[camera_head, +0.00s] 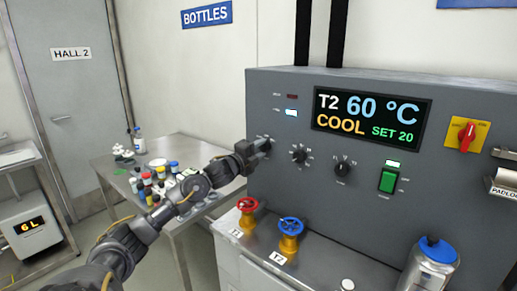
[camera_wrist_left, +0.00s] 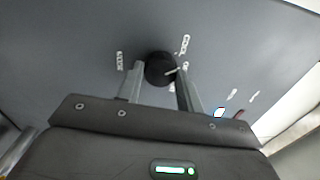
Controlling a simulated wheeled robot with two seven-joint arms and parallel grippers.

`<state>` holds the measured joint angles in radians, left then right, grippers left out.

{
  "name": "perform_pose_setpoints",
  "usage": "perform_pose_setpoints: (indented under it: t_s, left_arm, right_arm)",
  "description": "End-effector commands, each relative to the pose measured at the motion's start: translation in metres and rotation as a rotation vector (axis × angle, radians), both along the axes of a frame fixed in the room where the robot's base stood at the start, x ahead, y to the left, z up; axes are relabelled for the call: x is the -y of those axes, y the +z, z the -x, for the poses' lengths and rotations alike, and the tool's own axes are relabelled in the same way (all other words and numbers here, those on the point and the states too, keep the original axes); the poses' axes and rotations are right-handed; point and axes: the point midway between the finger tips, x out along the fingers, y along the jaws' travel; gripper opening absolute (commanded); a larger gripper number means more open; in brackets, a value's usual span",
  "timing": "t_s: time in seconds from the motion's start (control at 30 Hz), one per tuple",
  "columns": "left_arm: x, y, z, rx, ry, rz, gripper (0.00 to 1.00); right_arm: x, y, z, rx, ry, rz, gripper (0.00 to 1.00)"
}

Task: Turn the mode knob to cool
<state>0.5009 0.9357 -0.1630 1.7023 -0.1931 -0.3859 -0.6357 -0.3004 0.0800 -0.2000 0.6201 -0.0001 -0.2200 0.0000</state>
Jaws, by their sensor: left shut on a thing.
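The mode knob is a round black knob, the leftmost in the row on the grey panel (camera_head: 262,100). In the head view my left gripper (camera_head: 257,148) reaches it from the left and mostly hides it. In the left wrist view the knob (camera_wrist_left: 160,68) sits between my two fingers, which are shut on it. A pale pointer line on it points to the right in that view, with small white labels around the knob. The display (camera_head: 370,120) reads T2 60 °C, COOL, SET 20. My right gripper is not in view.
Two more black knobs (camera_head: 299,155) (camera_head: 342,169) and a green switch (camera_head: 388,181) lie to the right. Red (camera_head: 247,205) and blue (camera_head: 291,225) valve wheels stand below. A table (camera_head: 115,172) with several bottles is at left.

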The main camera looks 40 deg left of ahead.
Motion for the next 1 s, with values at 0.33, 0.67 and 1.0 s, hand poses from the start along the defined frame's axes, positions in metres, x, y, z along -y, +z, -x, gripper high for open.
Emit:
perform_pose_setpoints:
  t_s: [0.33,0.67,1.0]
  left_arm:
    - [0.0,0.001,0.0,0.005,0.001,0.247,0.13]
    - [0.0,0.0,0.0,0.007,0.002,0.353,0.13]
    - [0.0,0.0,0.0,0.007,0.001,0.37,0.14]
  right_arm:
    - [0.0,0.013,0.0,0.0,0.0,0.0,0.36]
    - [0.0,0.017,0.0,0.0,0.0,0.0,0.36]
    - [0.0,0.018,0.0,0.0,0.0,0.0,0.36]
